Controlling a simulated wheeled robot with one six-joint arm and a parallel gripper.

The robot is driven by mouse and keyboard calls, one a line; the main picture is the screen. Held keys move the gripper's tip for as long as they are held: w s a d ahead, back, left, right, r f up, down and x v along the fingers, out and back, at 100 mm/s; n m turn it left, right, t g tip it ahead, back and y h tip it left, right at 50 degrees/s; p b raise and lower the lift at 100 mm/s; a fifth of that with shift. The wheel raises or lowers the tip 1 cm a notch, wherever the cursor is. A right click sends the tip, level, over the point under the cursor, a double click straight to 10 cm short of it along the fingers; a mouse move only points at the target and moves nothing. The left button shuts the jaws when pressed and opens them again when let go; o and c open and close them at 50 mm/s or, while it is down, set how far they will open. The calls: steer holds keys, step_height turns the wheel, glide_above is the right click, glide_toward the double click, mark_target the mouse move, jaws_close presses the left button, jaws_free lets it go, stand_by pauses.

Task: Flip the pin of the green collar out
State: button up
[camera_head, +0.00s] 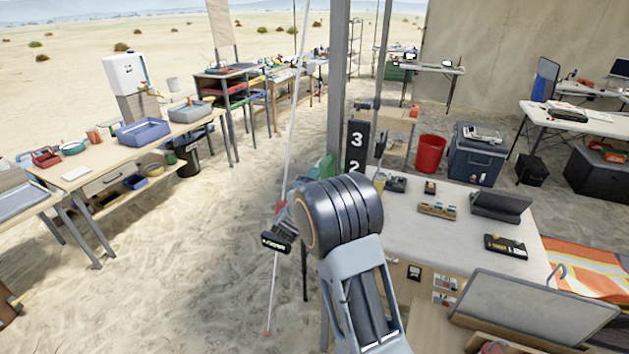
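A small green patch (328,166) shows just above my arm, beside the grey upright post (340,80). It may be the green collar, but my arm covers much of this area and no pin can be made out. My gripper (272,242) is a small dark shape at the left end of my arm, close to a thin red-and-white rod (289,130). I cannot tell whether it touches the rod or whether its fingers are open or shut.
A white table (420,235) with small boxes and a dark case stands right of my arm. A long wooden bench (110,180) with trays stands at left. Sand between bench and arm is open.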

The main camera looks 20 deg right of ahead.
jaws_close()
steer(key=shift+w+a, duration=0.7)
steer(key=shift+c, duration=0.8)
jaws_free()
steer(key=o, duration=0.3)
steer(key=shift+w+a, duration=0.1)
steer(key=shift+a, duration=0.1)
steer(key=shift+o, duration=0.8)
steer(key=shift+d, duration=0.25)
